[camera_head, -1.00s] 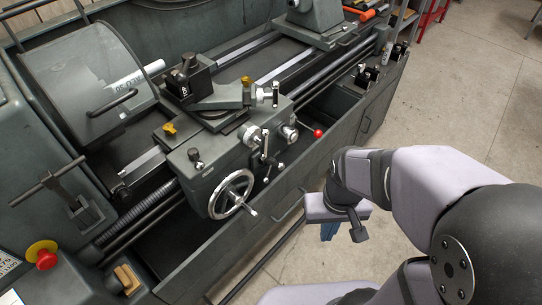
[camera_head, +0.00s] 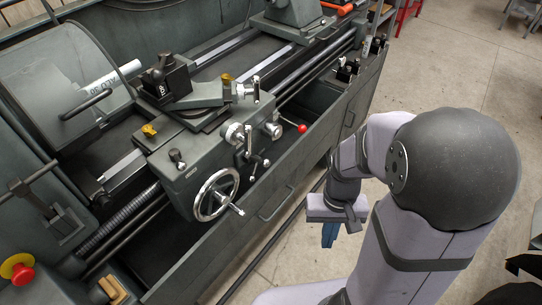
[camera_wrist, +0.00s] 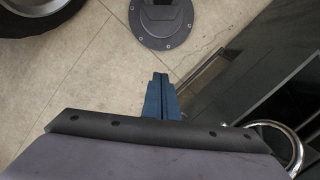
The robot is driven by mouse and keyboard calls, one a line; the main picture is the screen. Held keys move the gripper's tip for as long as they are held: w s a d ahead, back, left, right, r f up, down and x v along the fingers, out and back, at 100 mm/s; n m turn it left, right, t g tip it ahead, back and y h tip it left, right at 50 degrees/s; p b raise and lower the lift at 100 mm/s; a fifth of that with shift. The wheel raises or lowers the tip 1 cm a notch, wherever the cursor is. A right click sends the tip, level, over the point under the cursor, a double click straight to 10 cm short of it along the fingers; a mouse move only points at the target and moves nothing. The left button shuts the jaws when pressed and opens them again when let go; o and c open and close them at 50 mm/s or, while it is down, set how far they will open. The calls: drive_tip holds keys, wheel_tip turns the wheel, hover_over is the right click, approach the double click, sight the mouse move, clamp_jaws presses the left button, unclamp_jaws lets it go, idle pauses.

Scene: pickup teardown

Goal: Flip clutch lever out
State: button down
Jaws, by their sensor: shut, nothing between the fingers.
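The grey lathe carriage (camera_head: 185,172) stands left of centre in the head view, with a chrome handwheel (camera_head: 216,195) on its front. A lever with a red ball knob (camera_head: 301,128) sticks out to the right from the carriage. A thin upright lever with small dark knobs (camera_head: 249,150) is on the carriage front. I cannot tell which one is the clutch lever. My gripper (camera_head: 329,236) hangs in front of the lathe, to the right of the handwheel and apart from it. Its blue fingers are together and empty in the wrist view (camera_wrist: 161,90).
A red stop button (camera_head: 17,268) is at lower left. Concrete floor (camera_head: 455,85) lies open to the right. A round dark base (camera_wrist: 161,22) stands on it.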

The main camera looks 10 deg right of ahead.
drive_tip(key=w+d+m+t+y+b, duration=0.2)
drive_tip(key=w+t+y, duration=0.1)
drive_tip(key=w, duration=1.8)
drive_tip(key=w+a+r+n+t+y, duration=0.1)
drive_tip(key=w+a+r+n, duration=0.2)
drive_tip(key=w+r+n, duration=0.1)
drive_tip(key=w+a+r+n+y, duration=0.2)
drive_tip(key=w+a+r+n, duration=0.1)
drive_tip(key=r+n, duration=0.3)
drive_tip(key=shift+w+r+n+t+y, duration=0.3)
drive_tip(key=shift+w+r+n+t, duration=0.1)
drive_tip(key=shift+n, duration=0.1)
drive_tip(key=shift+f, duration=0.15)
